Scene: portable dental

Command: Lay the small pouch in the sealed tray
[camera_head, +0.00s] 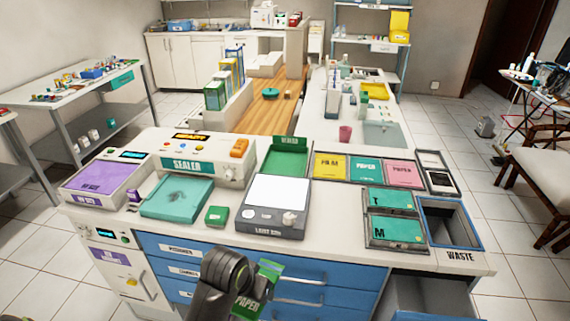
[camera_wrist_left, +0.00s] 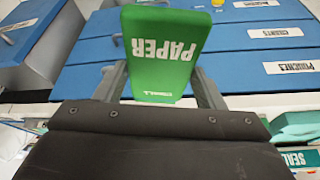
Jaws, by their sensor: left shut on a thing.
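My left gripper (camera_head: 250,292) is low at the front of the bench, before the blue drawers. It is shut on a small green pouch (camera_head: 268,274) marked PAPER. In the left wrist view the pouch (camera_wrist_left: 160,45) stands up between the two fingers (camera_wrist_left: 158,88), its label upside down. The sealed tray (camera_head: 286,162) is green with a raised back wall, on the bench behind the label machine. It looks empty. The pouch is apart from it, nearer to me and lower in the picture. My right gripper is in neither view.
The sealer (camera_head: 195,160) is left of the tray, with a small green block (camera_head: 217,216) in front. Paper bins (camera_head: 366,169) lie to the right, and a waste bin (camera_head: 450,225) at far right.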

